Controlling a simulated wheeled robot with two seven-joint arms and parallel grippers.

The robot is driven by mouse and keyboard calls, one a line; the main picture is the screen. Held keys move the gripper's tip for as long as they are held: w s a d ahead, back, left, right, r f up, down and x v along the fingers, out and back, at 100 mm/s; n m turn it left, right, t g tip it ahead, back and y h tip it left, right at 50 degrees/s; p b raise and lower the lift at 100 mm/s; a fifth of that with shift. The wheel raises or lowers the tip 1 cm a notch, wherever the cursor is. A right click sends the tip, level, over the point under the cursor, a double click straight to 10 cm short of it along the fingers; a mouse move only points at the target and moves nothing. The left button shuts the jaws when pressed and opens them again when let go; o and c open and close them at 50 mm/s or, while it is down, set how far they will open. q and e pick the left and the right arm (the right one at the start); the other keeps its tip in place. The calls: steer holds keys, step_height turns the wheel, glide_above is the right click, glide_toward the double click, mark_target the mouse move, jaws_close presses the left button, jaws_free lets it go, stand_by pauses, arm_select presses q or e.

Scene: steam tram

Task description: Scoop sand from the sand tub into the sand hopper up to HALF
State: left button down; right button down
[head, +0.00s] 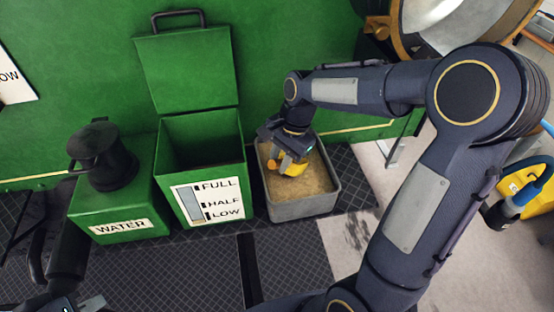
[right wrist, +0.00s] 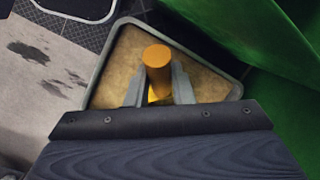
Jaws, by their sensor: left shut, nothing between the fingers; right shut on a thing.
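The sand tub (head: 272,211) is a grey open bin of tan sand (head: 312,179) on the floor, right of the sand hopper. The sand hopper (head: 168,158) is a green box with its lid raised. Its front gauge (head: 190,205) reads FULL, HALF, LOW; I cannot make out a sand level. My right gripper (head: 290,152) is over the tub, shut on a yellow scoop (head: 291,168). In the right wrist view, the scoop's round handle (right wrist: 157,58) stands between the fingers. Its lower part is hidden. My left gripper (head: 82,305) is shut and empty at the bottom left, partly cut off.
A green WATER box (head: 120,228) with a black can (head: 105,160) on top stands left of the hopper. A green wall (head: 300,50) is behind. The dark patterned floor (head: 190,270) in front is clear. Yellow equipment (head: 535,190) is at the far right.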

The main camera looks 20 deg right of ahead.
mark_target(273, 161)
steer(key=shift+w+d+f+b, duration=0.1)
steer(key=shift+f+b, duration=0.3)
steer(key=shift+f, duration=0.2)
steer(key=shift+w+d+f+b, duration=0.1)
steer(key=shift+f+b, duration=0.25)
steer(key=shift+f, duration=0.2)
steer(key=f+t+h+b, duration=0.1)
steer(key=b, duration=0.2)
steer(key=shift+h, duration=0.4)
steer(key=shift+s+a+r+h+p, duration=0.15)
steer(key=shift+r+h+p, duration=0.1)
steer(key=shift+r, duration=0.2)
steer(key=shift+a+r+h+p, duration=0.15)
steer(key=shift+r+p, duration=0.1)
steer(key=shift+r, duration=0.15)
steer(key=r+h, duration=0.1)
steer(key=a+r+t, duration=0.1)
steer(key=s+r+t+h+b, duration=0.1)
steer(key=shift+a+r+n+h, duration=0.3)
steer(key=shift+a+r, duration=0.05)
steer(key=shift+s+a+r+h, duration=0.1)
steer(key=shift+a+r+h, duration=0.1)
steer(key=shift+r, duration=0.25)
steer(key=shift+s+a+r+h, duration=0.1)
steer(key=shift+r+h, duration=0.1)
steer(key=shift+r, duration=0.2)
